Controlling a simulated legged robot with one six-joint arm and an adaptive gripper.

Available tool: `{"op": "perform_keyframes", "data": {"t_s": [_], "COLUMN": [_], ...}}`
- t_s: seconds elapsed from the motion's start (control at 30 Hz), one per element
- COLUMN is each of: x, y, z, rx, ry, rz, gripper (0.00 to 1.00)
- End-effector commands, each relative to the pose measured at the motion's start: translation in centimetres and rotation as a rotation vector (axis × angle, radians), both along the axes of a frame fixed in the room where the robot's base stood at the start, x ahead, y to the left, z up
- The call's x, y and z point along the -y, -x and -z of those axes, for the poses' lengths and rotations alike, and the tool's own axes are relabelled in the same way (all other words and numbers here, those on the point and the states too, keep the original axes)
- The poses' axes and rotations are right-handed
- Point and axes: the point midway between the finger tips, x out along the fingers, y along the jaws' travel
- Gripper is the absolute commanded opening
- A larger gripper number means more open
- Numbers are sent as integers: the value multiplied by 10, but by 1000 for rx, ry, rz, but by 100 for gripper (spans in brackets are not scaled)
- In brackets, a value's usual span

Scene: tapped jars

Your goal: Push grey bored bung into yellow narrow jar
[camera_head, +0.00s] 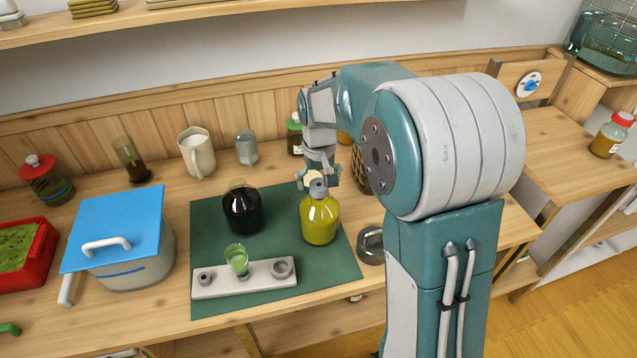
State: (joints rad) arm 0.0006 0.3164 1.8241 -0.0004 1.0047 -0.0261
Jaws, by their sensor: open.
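The yellow jar (320,222) stands upright on the right part of a green mat (330,274). A grey bung (318,189) sits at the top of its neck; how deep it sits and its bore cannot be made out. My gripper (319,179) is open, pointing down right at the bung from above and behind. Whether the fingers touch the bung cannot be told. My arm comes in from the right and hides part of the table behind.
A dark jar (242,209) stands left of the yellow jar. A white holder (216,286) in front carries a green cup (237,260) and grey pieces. A metal bowl (371,244) lies to the right. A blue-lidded pot (135,266) stands at left; a mug (198,154) stands behind.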

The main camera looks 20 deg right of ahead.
Motion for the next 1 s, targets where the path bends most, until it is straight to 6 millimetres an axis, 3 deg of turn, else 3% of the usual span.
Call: {"op": "perform_keyframes", "data": {"t_s": [1.0], "x": [0], "y": [0], "z": [-26], "rx": [0], "ry": [0], "rz": [0], "gripper": [100]}}
